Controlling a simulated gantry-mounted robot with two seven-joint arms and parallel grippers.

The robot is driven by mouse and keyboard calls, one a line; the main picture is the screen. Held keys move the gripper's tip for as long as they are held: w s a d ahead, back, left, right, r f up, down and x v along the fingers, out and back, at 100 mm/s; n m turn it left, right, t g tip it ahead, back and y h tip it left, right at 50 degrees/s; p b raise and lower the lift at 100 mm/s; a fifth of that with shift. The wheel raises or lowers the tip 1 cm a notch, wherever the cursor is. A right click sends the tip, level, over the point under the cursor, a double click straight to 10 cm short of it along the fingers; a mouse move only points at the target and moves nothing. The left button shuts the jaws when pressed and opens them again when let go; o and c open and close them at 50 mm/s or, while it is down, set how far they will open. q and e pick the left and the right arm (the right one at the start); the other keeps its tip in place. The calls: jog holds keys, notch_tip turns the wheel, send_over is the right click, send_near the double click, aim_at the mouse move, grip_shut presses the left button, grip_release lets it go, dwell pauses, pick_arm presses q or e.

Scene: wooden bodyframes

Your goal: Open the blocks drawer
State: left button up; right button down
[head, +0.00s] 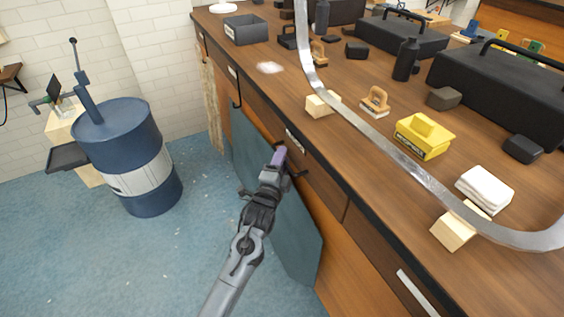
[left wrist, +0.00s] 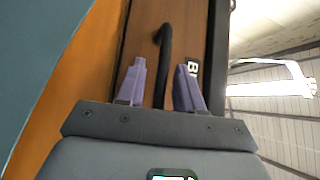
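A wooden drawer (head: 322,190) in the workbench front has a white label (head: 295,140) and a dark handle. It looks shut, flush with the front. The black bar handle (left wrist: 163,65) shows in the left wrist view, with the label (left wrist: 193,67) beside it. I cannot read the label. My left gripper (head: 280,156) is at this drawer front, and its purple fingers (left wrist: 161,83) stand apart on either side of the handle. A gap shows between the handle and each finger. My right gripper is out of view.
Other drawers (head: 262,103) line the front. A grey-blue panel (head: 275,205) leans below them. A blue barrel (head: 118,135) stands on open floor at left.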

pick_arm(q)
jog(key=shift+w+d+r, duration=0.1)
jog(key=shift+w+r, duration=0.05)
jog(key=shift+w, duration=0.1)
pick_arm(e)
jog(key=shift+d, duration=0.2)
pick_arm(q)
grip_shut()
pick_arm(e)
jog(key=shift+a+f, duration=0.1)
